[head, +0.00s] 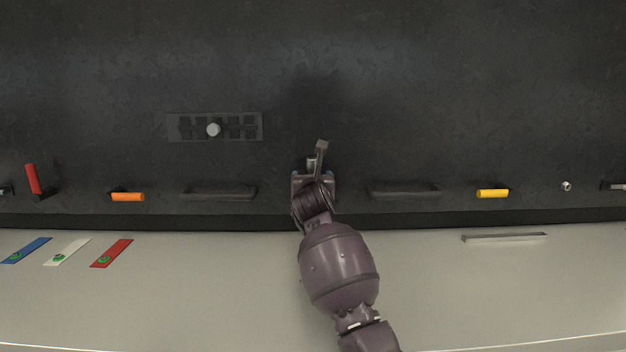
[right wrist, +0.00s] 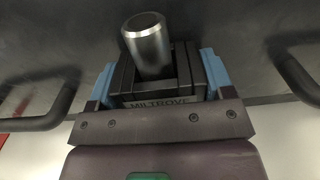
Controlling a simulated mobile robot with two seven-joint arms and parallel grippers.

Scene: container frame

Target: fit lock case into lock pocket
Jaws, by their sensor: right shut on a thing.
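My right gripper (head: 314,166) is at the middle of the dark upright panel. In the right wrist view, its blue fingertips (right wrist: 159,82) are shut on the sides of a black case lettered "MILTROVE" (right wrist: 165,99), which appears to be the lock case. A bright metal cylinder (right wrist: 150,52) stands at the case, partly covering it. I cannot make out a lock pocket behind the case, or whether the case touches the panel. My left gripper is not in view.
Dark handles (head: 218,193) (head: 404,192) flank the gripper. A slotted plate (head: 172,127) with a round knob (head: 213,129) is up left. Orange (head: 128,197), yellow (head: 492,193) and red (head: 33,179) grips line the panel. Coloured tags (head: 112,253) and a metal bar (head: 504,238) lie on the pale surface.

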